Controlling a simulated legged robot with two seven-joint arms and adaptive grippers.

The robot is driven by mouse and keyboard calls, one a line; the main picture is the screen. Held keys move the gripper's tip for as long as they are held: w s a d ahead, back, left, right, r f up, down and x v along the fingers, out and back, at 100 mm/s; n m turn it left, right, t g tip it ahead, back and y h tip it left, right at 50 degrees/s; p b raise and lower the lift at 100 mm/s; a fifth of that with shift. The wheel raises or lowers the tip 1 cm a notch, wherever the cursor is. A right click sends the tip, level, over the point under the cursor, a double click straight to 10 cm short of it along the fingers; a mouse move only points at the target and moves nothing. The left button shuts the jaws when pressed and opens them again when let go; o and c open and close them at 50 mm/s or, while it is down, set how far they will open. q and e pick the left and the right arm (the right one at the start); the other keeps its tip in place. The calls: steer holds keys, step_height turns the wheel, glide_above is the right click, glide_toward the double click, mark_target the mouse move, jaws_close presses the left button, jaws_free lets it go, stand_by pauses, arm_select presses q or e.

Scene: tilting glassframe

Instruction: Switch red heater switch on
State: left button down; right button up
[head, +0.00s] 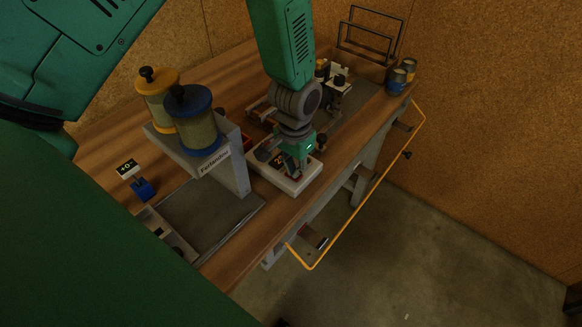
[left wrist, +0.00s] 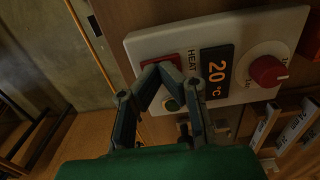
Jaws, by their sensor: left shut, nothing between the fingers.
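The white heater box (head: 304,184) sits on the wooden workbench below my left gripper (head: 292,170). In the left wrist view the heater panel (left wrist: 226,33) shows a red switch (left wrist: 150,65), the word HEAT, a dark display (left wrist: 217,71) reading 20 °C and a red knob (left wrist: 268,70). My left gripper (left wrist: 163,72) is shut and empty. Its fingertips overlap the red switch in this view and partly hide it; I cannot tell whether they touch it. The switch's position is not clear. My right gripper is not in view.
A stand with a yellow-lidded spool (head: 158,80) and a blue-lidded spool (head: 190,100) rises left of the heater. A yellow rail (head: 367,206) runs along the bench front. Cans (head: 397,81) and a wire rack (head: 368,40) stand at the far end.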

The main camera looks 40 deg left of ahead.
mark_target(299, 177)
arm_select(q)
steer(key=shift+d+f, duration=0.1)
steer(key=shift+d, duration=0.8)
steer(key=shift+a+r, duration=0.3)
steer(key=shift+a, duration=0.05)
steer(key=shift+a+r+p, duration=0.25)
steer(key=shift+r+p, duration=0.25)
steer(key=shift+p, duration=0.1)
steer(key=shift+a+r+p, duration=0.2)
steer(key=shift+r+p, duration=0.25)
steer(key=shift+p, duration=0.15)
steer(key=shift+r+p, duration=0.35)
steer(key=shift+r, duration=0.05)
steer(key=shift+d+r+p, duration=0.3)
steer(key=shift+r+p, duration=0.15)
steer(key=shift+r, duration=0.1)
steer(key=shift+d+r+p, duration=0.3)
steer(key=shift+r+p, duration=0.15)
steer(key=shift+r, duration=0.05)
steer(key=shift+d+r+p, duration=0.1)
steer(key=shift+r+p, duration=0.45)
steer(key=shift+r, duration=0.25)
steer(key=shift+a, duration=0.6)
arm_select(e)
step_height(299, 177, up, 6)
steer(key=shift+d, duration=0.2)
arm_select(q)
steer(key=shift+d, duration=0.15)
